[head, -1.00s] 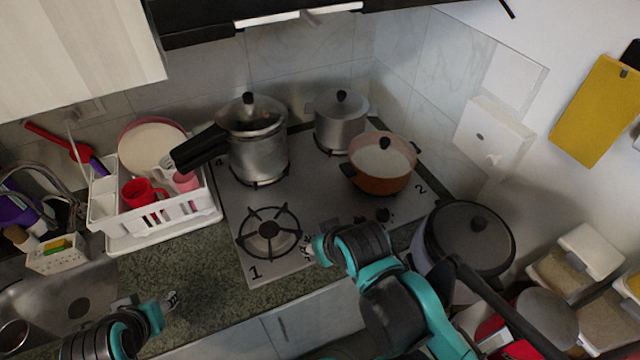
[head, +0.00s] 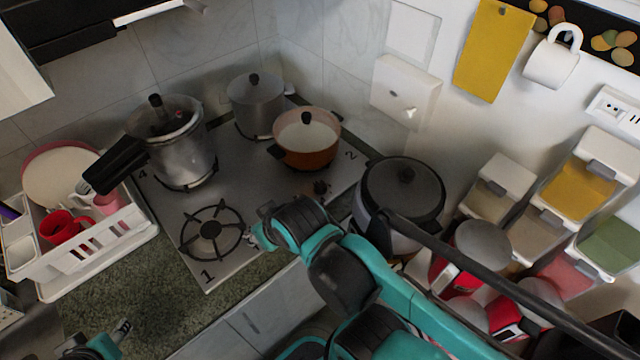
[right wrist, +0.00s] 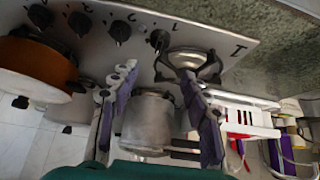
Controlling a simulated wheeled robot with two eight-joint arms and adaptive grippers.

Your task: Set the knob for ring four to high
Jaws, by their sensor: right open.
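The steel hob (head: 170,215) has ring labels; a "4" sits at its back left by the pressure cooker (head: 180,140). In the right wrist view, a row of black knobs (right wrist: 120,32) runs along the hob's front edge; one knob (right wrist: 160,40) is nearest the bare ring (right wrist: 190,58). In the head view my right gripper (head: 258,236) hides part of the row; one knob (head: 320,187) shows. My left gripper (head: 122,328) is low at the left, over the counter edge.
An orange pot (head: 308,150) and a steel pot (head: 256,105) stand on the rear and right of the hob. A rice cooker (head: 402,190) stands right of the hob, close to my right arm. A white dish rack (head: 95,250) is at left. The front-left counter (head: 130,290) is clear.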

